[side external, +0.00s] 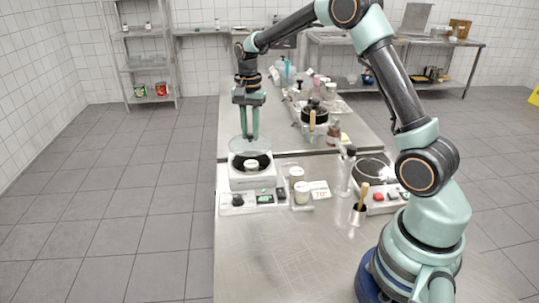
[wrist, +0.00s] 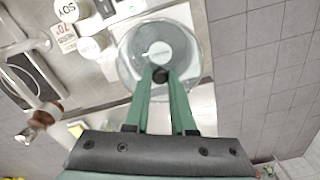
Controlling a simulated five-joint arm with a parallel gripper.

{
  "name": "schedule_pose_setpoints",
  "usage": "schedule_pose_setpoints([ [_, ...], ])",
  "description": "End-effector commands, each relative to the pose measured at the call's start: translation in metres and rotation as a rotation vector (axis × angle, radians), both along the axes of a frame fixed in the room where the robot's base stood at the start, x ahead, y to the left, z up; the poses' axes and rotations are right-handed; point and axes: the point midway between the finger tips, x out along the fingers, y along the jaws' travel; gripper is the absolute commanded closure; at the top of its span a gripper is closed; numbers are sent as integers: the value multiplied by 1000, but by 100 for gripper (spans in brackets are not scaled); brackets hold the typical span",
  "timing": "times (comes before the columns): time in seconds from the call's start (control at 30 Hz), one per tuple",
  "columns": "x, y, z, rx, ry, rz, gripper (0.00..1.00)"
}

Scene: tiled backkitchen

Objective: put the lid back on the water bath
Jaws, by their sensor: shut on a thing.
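The water bath (side external: 253,183) is a white square unit on the steel counter, with a dark round opening and a pale-topped jar (side external: 251,165) standing in it. My gripper (side external: 249,137) points down over the bath, its green fingers shut on the dark knob (wrist: 160,75) of the clear round glass lid (side external: 243,145). The lid is held just above the opening and looks roughly level. In the wrist view the lid (wrist: 130,66) covers most of the bath, and the jar shows through the glass.
Small jars (side external: 302,193) and a 70° card (side external: 320,190) stand just right of the bath. A control panel with knobs (side external: 238,200) is at its front. The front counter is clear.

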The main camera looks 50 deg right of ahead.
Motion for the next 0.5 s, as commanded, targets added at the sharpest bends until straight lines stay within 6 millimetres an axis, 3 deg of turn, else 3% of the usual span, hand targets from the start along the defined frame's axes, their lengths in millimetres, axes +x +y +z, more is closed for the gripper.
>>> schedule_pose_setpoints([
  [0.5,0,1,-41,0,0,0,100],
])
